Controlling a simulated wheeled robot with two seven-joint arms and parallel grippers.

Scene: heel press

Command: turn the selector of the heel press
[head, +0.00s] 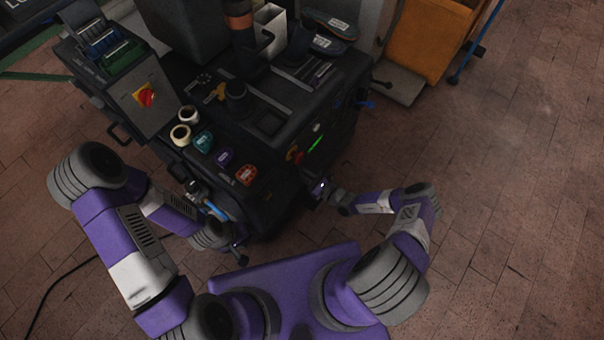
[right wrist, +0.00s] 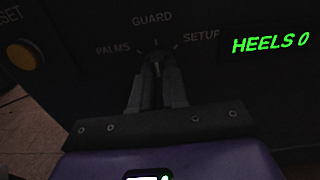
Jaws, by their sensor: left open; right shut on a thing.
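The heel press (head: 255,120) is a dark machine in the middle of the head view. Its selector (right wrist: 156,56) is on a dark panel in the right wrist view, under the labels PALMS, GUARD and SETUP. My right gripper (right wrist: 157,68) is shut on the selector, and its fingers cover most of it. Which label the selector points at is hard to tell. In the head view my right gripper (head: 321,187) is at the press's front right side. My left gripper (head: 196,188) is open near the press's front left edge.
A green HEELS 0 display (right wrist: 270,43) is right of the labels, and an orange button (right wrist: 25,55) is at the left. Several labelled tins and rolls stand along the press's front edge. An orange bin (head: 428,45) is at the back; the floor at right is clear.

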